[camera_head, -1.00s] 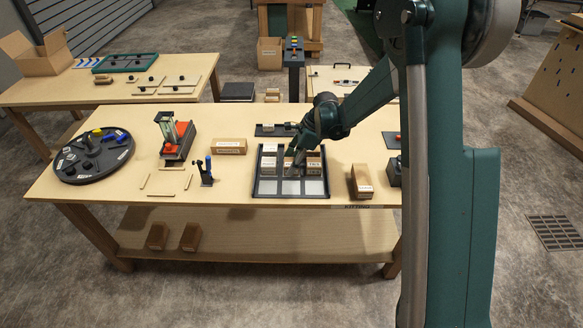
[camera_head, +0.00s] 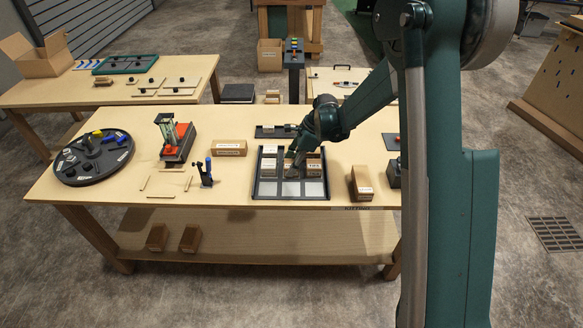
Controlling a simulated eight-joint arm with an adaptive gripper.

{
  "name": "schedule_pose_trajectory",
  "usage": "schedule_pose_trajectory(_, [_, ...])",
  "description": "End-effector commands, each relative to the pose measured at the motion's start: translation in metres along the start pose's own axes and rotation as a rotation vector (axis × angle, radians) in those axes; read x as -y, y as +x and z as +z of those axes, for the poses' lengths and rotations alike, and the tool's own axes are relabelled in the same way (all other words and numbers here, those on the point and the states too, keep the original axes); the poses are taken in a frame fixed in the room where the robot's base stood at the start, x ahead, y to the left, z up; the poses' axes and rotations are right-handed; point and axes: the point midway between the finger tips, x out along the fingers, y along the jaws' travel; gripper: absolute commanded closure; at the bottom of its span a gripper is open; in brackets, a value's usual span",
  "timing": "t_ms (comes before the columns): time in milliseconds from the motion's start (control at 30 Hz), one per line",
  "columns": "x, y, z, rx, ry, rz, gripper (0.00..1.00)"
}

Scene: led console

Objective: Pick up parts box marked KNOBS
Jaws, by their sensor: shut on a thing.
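My gripper (camera_head: 295,163) reaches down into the dark divided tray (camera_head: 255,186) on the near table and is shut on a small box there, mostly hidden by the fingers. A brown box with a white label (camera_head: 314,167) sits in the tray just right of the fingers, and a pale box (camera_head: 268,165) sits to their left. Another labelled brown box (camera_head: 229,147) lies left of the tray, and one more (camera_head: 361,183) stands to its right. The labels are too small to read surely, so I cannot tell which box is marked KNOBS.
A round dark turntable (camera_head: 95,170) holds several parts at the table's left end. A red and grey device (camera_head: 178,138) and a small blue-handled tool (camera_head: 206,172) stand left of the tray. Two brown boxes (camera_head: 157,237) lie on the lower shelf.

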Motion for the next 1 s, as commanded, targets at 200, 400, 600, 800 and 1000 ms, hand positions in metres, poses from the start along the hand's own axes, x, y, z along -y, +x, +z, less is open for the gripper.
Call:
schedule_pose_trajectory(200, [0.000, -0.005, 0.002, 0.000, 0.000, 0.000, 0.77])
schedule_pose_trajectory(400, [0.000, -0.022, 0.009, 0.000, 0.000, 0.000, 0.77])
schedule_pose_trajectory(600, [0.000, -0.048, 0.020, 0.000, 0.000, 0.000, 0.77])
schedule_pose_trajectory(800, [0.000, -0.074, 0.030, 0.000, 0.000, 0.000, 0.77])
schedule_pose_trajectory(1000, [0.000, -0.089, 0.037, 0.000, 0.000, 0.000, 0.77])
